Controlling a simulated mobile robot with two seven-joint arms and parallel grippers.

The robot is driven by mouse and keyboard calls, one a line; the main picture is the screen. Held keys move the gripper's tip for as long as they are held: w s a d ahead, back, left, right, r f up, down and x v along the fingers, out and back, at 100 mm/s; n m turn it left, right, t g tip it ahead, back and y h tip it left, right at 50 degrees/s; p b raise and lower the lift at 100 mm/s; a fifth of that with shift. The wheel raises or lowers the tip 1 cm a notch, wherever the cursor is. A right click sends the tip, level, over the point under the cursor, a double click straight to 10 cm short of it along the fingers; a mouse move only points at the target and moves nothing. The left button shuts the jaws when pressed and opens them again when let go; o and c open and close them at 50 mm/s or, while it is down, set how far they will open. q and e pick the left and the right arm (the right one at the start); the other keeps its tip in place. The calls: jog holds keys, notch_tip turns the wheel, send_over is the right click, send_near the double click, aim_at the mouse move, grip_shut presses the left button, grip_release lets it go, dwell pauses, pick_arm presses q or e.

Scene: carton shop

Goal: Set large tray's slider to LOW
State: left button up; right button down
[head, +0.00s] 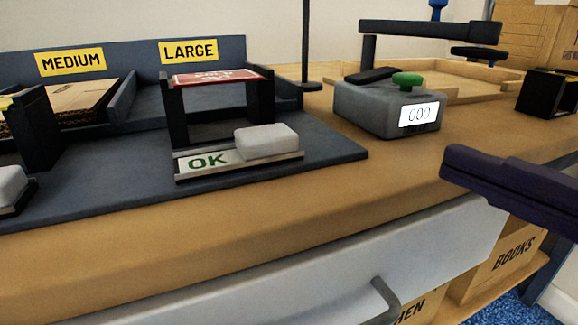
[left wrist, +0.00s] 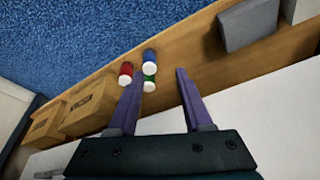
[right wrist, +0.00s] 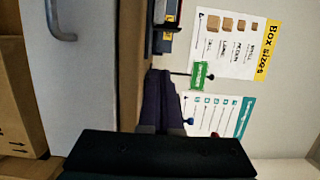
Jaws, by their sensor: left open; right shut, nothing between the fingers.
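The large tray's slider (head: 267,141) is a pale grey block on a short rail at the front of the tray under the yellow LARGE label (head: 188,51). It sits at the right end of the rail, and a green OK (head: 208,160) shows uncovered to its left. Any word under the block is hidden. My right gripper (head: 447,165) is shut and empty, right of the slider and apart from it, at the counter's front edge. It also shows shut in the right wrist view (right wrist: 160,75). My left gripper (left wrist: 159,72) is open and empty, seen only in the left wrist view.
A red card (head: 212,77) lies across black posts behind the slider. A grey box with a green button and a 000 display (head: 419,114) stands to the right. The MEDIUM tray (head: 71,61) is at left. A drawer handle (head: 385,298) juts out below the counter.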

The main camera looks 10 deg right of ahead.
aim_at(327, 159)
jog(key=shift+w, duration=0.1)
dwell(0.3)
jog(key=x, duration=1)
jog(key=shift+w+a, duration=0.1)
jog(key=shift+a, duration=0.05)
jog(key=shift+s+a, duration=0.25)
jog(key=shift+a, duration=0.3)
jog(key=shift+s+a, duration=0.2)
jog(key=shift+a, duration=0.35)
jog(key=shift+s+a, duration=0.2)
jog(key=shift+a, duration=0.4)
